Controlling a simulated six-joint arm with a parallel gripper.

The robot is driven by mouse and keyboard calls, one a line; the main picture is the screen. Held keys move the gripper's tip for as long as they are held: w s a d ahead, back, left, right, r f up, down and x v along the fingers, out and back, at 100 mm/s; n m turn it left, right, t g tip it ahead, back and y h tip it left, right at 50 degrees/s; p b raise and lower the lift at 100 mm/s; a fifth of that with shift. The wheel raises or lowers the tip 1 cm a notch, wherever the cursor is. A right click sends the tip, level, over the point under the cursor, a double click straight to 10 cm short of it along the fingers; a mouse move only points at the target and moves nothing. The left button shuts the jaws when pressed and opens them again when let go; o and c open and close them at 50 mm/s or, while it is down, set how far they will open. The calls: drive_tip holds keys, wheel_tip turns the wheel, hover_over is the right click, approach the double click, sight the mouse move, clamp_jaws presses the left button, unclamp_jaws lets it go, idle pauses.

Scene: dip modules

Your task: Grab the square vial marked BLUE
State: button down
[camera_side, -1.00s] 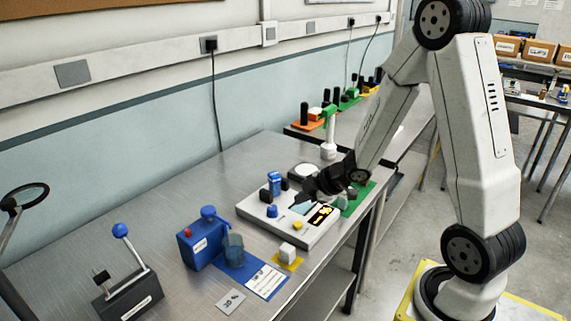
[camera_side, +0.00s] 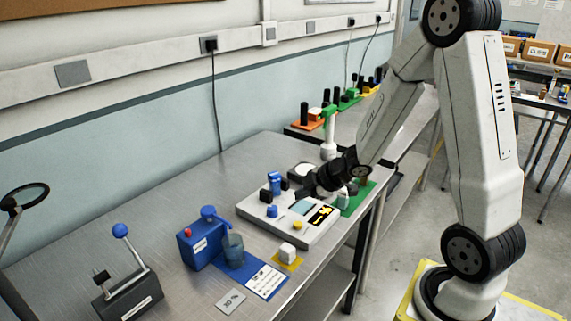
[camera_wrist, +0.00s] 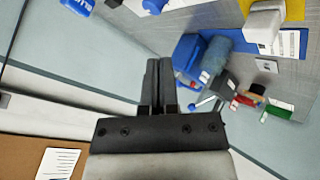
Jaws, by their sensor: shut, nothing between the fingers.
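A small blue block-shaped vial (camera_side: 275,183) stands upright on the white device at the back of the bench. Its lettering is too small to read in the side view. In the wrist view, a blue object with white lettering (camera_wrist: 78,5) is cut off at the top left edge; it looks like the same vial. My gripper (camera_side: 313,188) is over the white device, to the right of the vial and apart from it. In the wrist view, my gripper's (camera_wrist: 159,62) two black fingers are together with nothing between them.
The white device (camera_side: 262,222) carries a blue knob (camera_side: 272,211), a yellow button (camera_side: 297,225) and dark blocks. A blue dispenser (camera_side: 200,245) and a bluish cup (camera_side: 233,247) stand to the left. A lever box (camera_side: 128,295) is at front left. Bare bench lies behind them.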

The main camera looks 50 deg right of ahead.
drive_tip(key=shift+c, duration=0.8)
unclamp_jaws()
drive_tip(key=shift+w, duration=0.1)
drive_tip(key=m+t+h, duration=0.4)
drive_tip(key=m+h, duration=0.3)
drive_tip(key=m, duration=0.9)
approach(273, 173)
drive_tip(key=shift+x, duration=1.3)
drive_tip(key=shift+w, duration=0.15)
drive_tip(key=shift+w+d+f+g, duration=0.15)
drive_tip(key=shift+w+d+f, duration=0.05)
drive_tip(key=shift+w, duration=0.35)
drive_tip(key=shift+w+d+f+g, duration=0.15)
drive_tip(key=shift+w+d+f, duration=0.05)
drive_tip(key=shift+w, duration=0.35)
